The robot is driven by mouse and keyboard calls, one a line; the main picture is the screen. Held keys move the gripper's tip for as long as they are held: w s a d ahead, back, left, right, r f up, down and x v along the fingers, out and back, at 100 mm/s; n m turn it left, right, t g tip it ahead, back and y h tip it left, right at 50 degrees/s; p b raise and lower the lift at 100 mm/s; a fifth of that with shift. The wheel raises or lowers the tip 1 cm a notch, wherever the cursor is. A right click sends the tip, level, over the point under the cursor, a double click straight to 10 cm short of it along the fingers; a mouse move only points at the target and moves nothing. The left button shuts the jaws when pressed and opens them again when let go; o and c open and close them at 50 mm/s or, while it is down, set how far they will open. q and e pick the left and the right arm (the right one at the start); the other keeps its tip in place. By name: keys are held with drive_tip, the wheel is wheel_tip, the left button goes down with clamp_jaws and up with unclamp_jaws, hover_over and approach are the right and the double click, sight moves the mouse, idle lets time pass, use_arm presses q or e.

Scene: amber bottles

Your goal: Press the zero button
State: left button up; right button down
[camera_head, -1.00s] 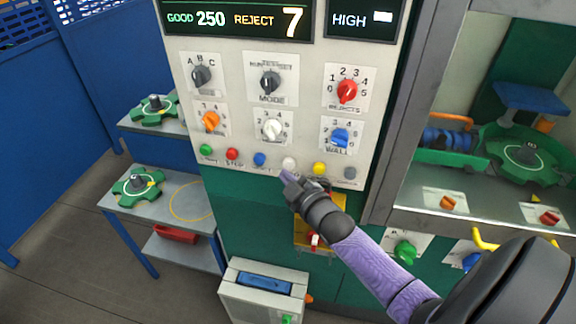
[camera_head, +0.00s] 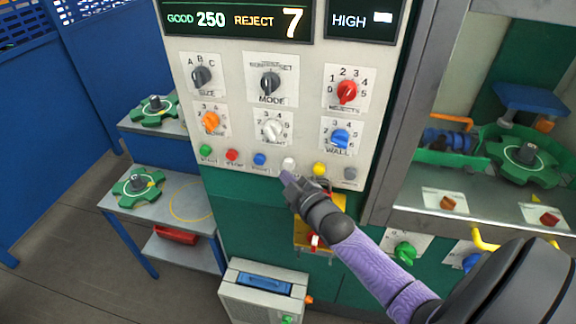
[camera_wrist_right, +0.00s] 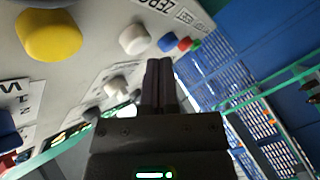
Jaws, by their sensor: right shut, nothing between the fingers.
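The zero button is the white round button (camera_head: 289,163) in the bottom button row of the pale control panel (camera_head: 222,62). In the right wrist view the white button (camera_wrist_right: 134,38) has a label reading ZERO close by. My right gripper (camera_head: 286,177) is shut and empty, with its fingertips just below the white button in the head view. In the wrist view the closed fingers (camera_wrist_right: 160,75) point toward the panel beside the white button. A gap shows between them in the picture; contact is not visible. My left gripper is not in view.
A blue button (camera_head: 259,159) and a yellow button (camera_head: 319,169) flank the white one. Rotary knobs, such as the white knob (camera_head: 271,129), sit above the row. A framed cabinet (camera_head: 392,130) stands right.

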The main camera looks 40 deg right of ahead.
idle(0.7)
drive_tip(key=shift+w+d, duration=0.3)
drive_tip(key=shift+w+d+b, duration=0.25)
drive_tip(key=shift+d+b, duration=0.1)
drive_tip(key=shift+b, duration=0.05)
idle(0.6)
idle(0.3)
drive_tip(key=shift+s+a+p, duration=0.55)
drive_tip(key=shift+a+p, duration=0.1)
drive_tip(key=s+a+p, duration=0.3)
drive_tip(key=shift+s+a, duration=0.15)
drive_tip(key=shift+a, duration=0.25)
